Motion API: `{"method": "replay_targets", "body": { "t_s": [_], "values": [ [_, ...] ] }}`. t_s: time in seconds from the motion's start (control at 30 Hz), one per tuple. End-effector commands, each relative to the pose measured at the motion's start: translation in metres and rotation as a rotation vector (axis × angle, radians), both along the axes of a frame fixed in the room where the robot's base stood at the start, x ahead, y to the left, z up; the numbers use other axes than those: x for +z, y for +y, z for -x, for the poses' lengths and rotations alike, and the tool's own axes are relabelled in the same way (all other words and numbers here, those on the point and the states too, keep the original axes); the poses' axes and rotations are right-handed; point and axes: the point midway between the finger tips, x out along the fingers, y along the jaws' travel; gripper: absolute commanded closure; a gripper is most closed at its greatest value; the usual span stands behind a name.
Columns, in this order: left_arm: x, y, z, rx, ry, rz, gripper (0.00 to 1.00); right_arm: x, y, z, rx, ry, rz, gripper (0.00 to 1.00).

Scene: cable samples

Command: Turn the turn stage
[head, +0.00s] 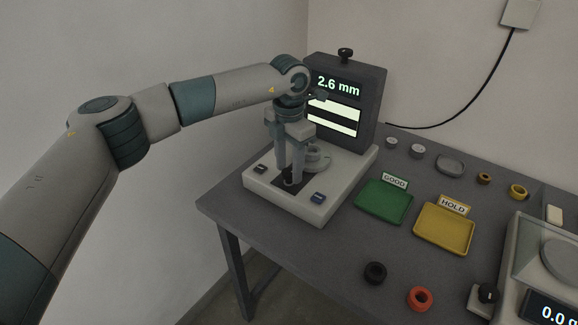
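A measuring device with a pale base (262,182) stands at the back left of the table, and its dark upright screen (338,86) reads 2.6 mm. A round grey part (318,158), which may be the turn stage, sits on the base. My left gripper (290,174) points down over the base, left of the round part. Its two fingers are close together at a small dark knob (288,183) on a dark plate. I cannot tell whether they grip the knob. The fingers and wrist hide part of the base and screen. My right gripper is not in view.
A green GOOD tray (383,212) and a yellow HOLD tray (446,241) lie right of the device, both empty. Black (375,273) and red (420,298) rings lie near the front edge. A scale (530,265) stands at the right. Small samples lie along the back.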

Motion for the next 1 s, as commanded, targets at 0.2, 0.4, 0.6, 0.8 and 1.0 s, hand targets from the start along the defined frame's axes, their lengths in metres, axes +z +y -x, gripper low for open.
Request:
{"method": "replay_targets", "body": {
  "t_s": [0.2, 0.4, 0.6, 0.8, 1.0],
  "values": [
    [-0.001, 0.0, 0.0, 0.0, 0.001, -0.001, 0.51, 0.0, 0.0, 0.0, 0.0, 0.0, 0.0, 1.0],
    [0.001, 0.0, 0.0, 0.0, 0.001, -0.001, 0.51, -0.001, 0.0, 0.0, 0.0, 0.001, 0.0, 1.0],
    [0.014, 0.0, 0.0, 0.0, -0.001, 0.0, 0.51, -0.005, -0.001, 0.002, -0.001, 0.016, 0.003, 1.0],
    [0.044, 0.0, -0.001, 0.001, -0.002, 0.0, 0.51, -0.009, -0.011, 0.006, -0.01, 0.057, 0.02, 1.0],
    [0.084, 0.0, 0.0, 0.0, -0.003, 0.0, 0.51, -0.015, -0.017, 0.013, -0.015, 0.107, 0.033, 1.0]
  ]
}}
